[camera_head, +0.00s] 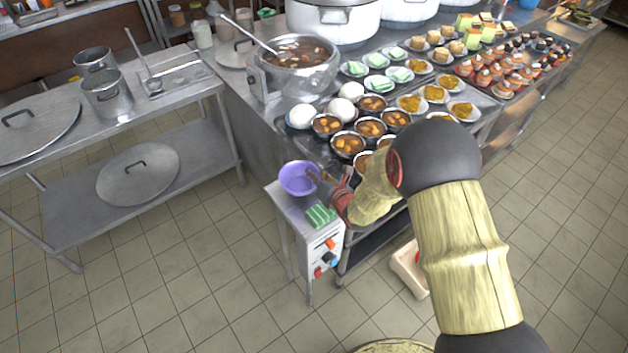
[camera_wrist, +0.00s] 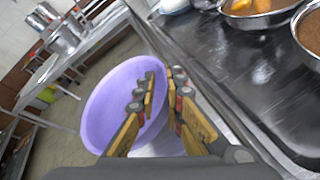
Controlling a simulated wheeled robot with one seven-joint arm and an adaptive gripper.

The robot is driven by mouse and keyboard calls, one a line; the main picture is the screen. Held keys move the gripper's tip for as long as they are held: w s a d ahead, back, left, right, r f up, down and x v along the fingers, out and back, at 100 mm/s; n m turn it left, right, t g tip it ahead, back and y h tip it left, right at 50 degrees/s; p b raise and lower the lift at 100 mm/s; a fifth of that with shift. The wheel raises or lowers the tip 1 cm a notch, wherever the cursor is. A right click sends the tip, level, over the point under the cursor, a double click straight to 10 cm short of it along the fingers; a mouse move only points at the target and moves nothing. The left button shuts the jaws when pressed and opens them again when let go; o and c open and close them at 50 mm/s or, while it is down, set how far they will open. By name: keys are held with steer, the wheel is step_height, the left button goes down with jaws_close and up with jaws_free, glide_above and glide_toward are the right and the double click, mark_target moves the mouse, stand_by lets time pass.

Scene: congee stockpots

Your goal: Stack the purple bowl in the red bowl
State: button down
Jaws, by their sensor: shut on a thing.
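The purple bowl (camera_head: 298,179) is at the near left corner of the counter, over the small metal cabinet; I cannot tell if it touches the top. My gripper (camera_head: 318,178) reaches it from the right and is shut on its right rim. In the wrist view the purple bowl (camera_wrist: 108,102) looks empty, with its rim between the fingers of my gripper (camera_wrist: 160,85). I cannot make out the red bowl in either view; my arm covers part of the counter.
A green striped cloth (camera_head: 320,215) lies on the small cabinet (camera_head: 298,210). Several steel bowls of congee (camera_head: 348,144) and white bowls (camera_head: 301,116) crowd the counter beyond. A large stockpot (camera_head: 300,66) stands behind them. A steel table (camera_head: 150,105) is at the left, with open floor between.

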steer(key=shift+f, duration=1.2)
steer(key=shift+b, duration=0.3)
steer(key=shift+f, duration=0.15)
steer(key=c, duration=1.9)
jaws_free()
